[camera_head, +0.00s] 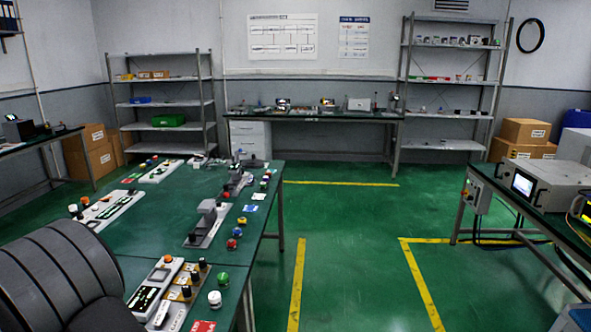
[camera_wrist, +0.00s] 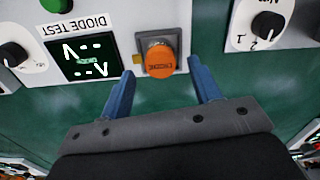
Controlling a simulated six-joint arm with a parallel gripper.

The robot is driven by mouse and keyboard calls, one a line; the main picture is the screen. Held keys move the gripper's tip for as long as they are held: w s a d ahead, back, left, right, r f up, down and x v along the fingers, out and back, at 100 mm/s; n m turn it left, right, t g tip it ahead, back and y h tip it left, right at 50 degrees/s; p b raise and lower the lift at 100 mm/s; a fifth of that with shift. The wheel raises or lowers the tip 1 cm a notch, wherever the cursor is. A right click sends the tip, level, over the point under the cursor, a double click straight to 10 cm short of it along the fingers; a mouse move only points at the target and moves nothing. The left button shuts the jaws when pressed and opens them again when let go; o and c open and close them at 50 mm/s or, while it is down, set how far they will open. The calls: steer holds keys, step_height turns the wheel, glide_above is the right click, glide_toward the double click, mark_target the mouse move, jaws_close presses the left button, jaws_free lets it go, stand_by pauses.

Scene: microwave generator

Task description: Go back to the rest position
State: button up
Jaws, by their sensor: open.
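My gripper (camera_wrist: 163,88) shows in the wrist view with its two blue fingers apart and nothing between them. An orange push button (camera_wrist: 160,58) on a light grey panel sits just beyond the fingertips, roughly centred between them. I cannot tell whether a finger touches the panel. The gripper is not visible in the head view; only a dark ribbed part of my arm (camera_head: 60,275) shows at the lower left.
The green workbench (camera_head: 150,215) carries several control panels (camera_head: 108,208) and coloured buttons. Another bench with a grey instrument (camera_head: 545,185) stands at the right. Shelves (camera_head: 165,105) and boxes line the back wall. The green floor (camera_head: 350,240) between the benches is clear.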

step_height(320, 180, down, 3)
steer(key=shift+r, duration=0.1)
step_height(320, 180, up, 12)
step_height(320, 180, down, 12)
steer(key=shift+f, duration=0.1)
step_height(320, 180, up, 4)
steer(key=shift+f, duration=0.1)
steer(key=w+d+r, duration=0.7)
steer(key=d, duration=0.2)
steer(key=a+f, duration=0.2)
steer(key=a, duration=1.8)
steer(key=s+a+f, duration=0.5)
steer(key=s+a, duration=0.1)
steer(key=shift+o, duration=0.2)
steer(key=shift+d, duration=0.1)
